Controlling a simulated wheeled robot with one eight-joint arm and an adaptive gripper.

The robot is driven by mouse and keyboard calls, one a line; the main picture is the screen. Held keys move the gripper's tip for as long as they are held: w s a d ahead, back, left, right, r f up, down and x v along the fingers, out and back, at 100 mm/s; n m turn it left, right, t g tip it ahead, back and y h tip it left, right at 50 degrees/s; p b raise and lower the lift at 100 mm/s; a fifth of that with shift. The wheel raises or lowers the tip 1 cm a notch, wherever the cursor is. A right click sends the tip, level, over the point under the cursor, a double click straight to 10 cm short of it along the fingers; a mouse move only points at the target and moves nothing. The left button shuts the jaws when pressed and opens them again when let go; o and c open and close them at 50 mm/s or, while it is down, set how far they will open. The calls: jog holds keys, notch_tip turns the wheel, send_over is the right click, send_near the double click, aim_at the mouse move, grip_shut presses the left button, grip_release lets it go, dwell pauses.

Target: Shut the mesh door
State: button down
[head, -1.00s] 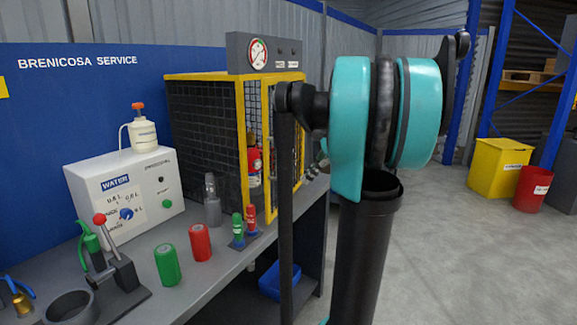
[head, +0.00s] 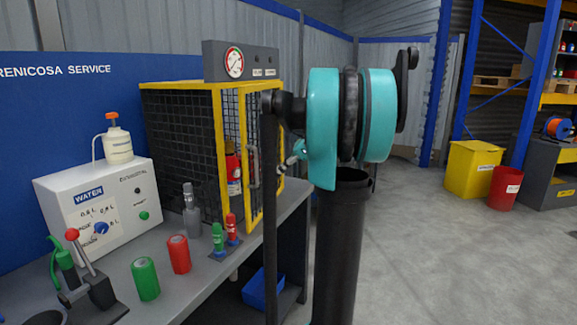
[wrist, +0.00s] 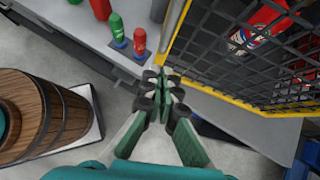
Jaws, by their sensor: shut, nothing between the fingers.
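The mesh cage (head: 180,86) stands on the bench with a yellow frame and black mesh. Its mesh door (head: 266,150) is on the front, with a grey upright handle (head: 254,167); my arm partly covers it, and I cannot tell how far ajar it stands. A red extinguisher (head: 233,168) shows inside. In the wrist view, yellow-edged mesh (wrist: 228,62) fills the upper right, with the extinguisher (wrist: 258,28) behind it. My gripper (wrist: 166,92) is shut and empty, below the mesh's lower left corner in the picture; contact is unclear. In the head view my arm mostly hides it.
The bench (head: 205,264) holds a white WATER box (head: 100,205), red and green cans and small red and green bottles near the cage. A wooden barrel (wrist: 40,115) stands at left in the wrist view. Yellow (head: 473,170) and red bins stand on open floor at right.

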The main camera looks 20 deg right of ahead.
aim_at(247, 167)
jog(key=shift+w+a, duration=0.35)
jog(key=shift+a, duration=0.35)
jog(key=shift+w+a, duration=0.3)
jog(key=shift+a, duration=0.4)
jog(key=shift+m+t, duration=0.3)
jog(key=shift+m, duration=0.2)
jog(key=w+a, duration=0.1)
jog(key=a, duration=0.1)
jog(key=w+a, duration=0.1)
jog(key=a, duration=0.1)
jog(key=w+a, duration=0.2)
jog(key=shift+a, duration=0.35)
jog(key=shift+w+a+r, duration=0.15)
jog(key=shift+a, duration=0.1)
